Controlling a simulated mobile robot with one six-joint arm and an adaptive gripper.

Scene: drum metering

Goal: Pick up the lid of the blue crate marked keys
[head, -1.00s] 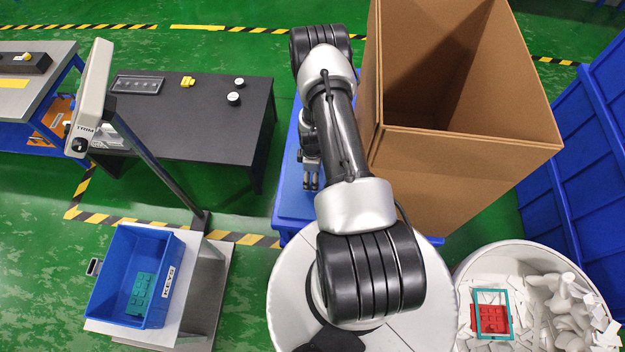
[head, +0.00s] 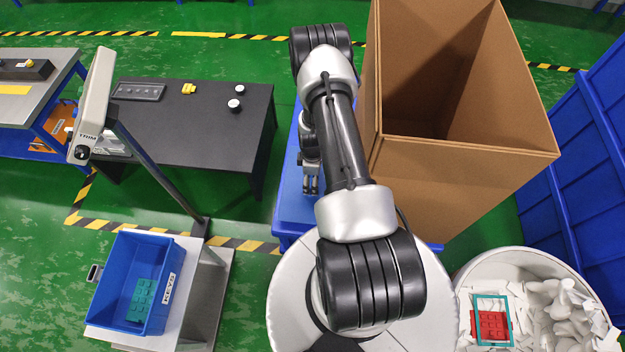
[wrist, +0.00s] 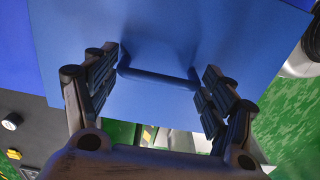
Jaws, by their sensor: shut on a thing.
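A flat blue lid (wrist: 160,25) with a raised bar handle (wrist: 160,76) fills the upper part of the wrist view. My gripper (wrist: 160,82) is shut on the lid's handle, with a finger at each end of the bar. In the head view my gripper (head: 311,186) points down over a blue surface, and my arm hides much of that area. The lid cannot be told apart there. The open blue crate (head: 118,262) marked KEYS (head: 168,292) stands at the lower left with a teal keypad-like part (head: 140,300) inside.
A tall open cardboard box (head: 470,185) stands close right of my arm. A black table (head: 190,125) and a post-mounted TRIM unit (head: 92,100) are at left. A white drum (head: 535,265) with scraps and a red part (head: 490,325) is at lower right.

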